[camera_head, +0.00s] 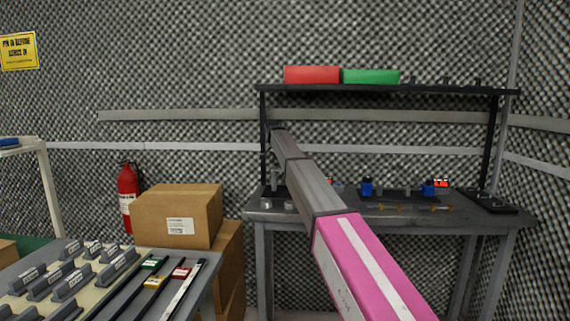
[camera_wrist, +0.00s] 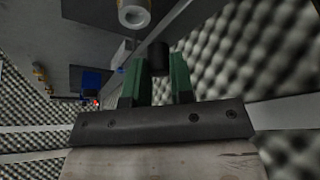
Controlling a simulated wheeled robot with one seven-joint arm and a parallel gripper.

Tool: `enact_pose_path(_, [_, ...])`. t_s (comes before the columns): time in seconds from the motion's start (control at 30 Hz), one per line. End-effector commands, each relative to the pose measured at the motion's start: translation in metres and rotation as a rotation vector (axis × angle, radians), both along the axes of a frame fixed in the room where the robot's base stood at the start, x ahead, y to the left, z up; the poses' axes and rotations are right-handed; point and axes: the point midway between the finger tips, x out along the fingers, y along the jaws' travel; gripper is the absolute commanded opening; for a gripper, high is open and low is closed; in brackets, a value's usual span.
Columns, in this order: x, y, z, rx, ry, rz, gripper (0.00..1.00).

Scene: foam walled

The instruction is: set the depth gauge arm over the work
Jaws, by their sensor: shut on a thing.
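My gripper (camera_wrist: 156,72) shows in the wrist view as two green fingers on a dark bracket. The fingers are shut on a black round knob (camera_wrist: 158,57), which I take to be part of the depth gauge arm; the rest of that arm is not clear. A pale hollow cylinder (camera_wrist: 134,14) stands just beyond the fingertips, apart from them. In the head view my arm reaches over the left end of the workbench (camera_head: 390,217) and hides the gripper. A small grey upright piece (camera_head: 275,181) stands there; I cannot tell whether it is the gauge.
Blue blocks (camera_head: 367,187) and small parts lie on the bench. A shelf above bears red (camera_head: 312,75) and green (camera_head: 371,77) boxes; its left post is close to my arm. Cardboard boxes (camera_head: 177,214) and a tool table (camera_head: 150,290) stand at left.

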Motion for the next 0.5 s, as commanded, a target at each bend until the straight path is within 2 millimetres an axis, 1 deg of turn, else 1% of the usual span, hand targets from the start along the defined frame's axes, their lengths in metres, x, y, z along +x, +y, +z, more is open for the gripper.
enact_pose_path(0.03, [-0.0013,0.0001,0.0003,0.0,0.001,0.0,0.0])
enact_pose_path(0.07, [-0.0013,0.0001,0.0003,0.0,0.001,0.0,0.26])
enact_pose_path(0.1, [-0.0013,0.0001,0.0003,0.0,0.001,0.0,0.39])
enact_pose_path(0.13, [-0.0013,0.0002,0.0003,0.0,0.001,0.0,0.48])
enact_pose_path(0.4, [-0.0008,0.0001,0.0003,0.0,0.001,0.001,0.48])
enact_pose_path(0.5, [-0.0016,0.0015,0.0042,0.0,0.0,0.001,0.48])
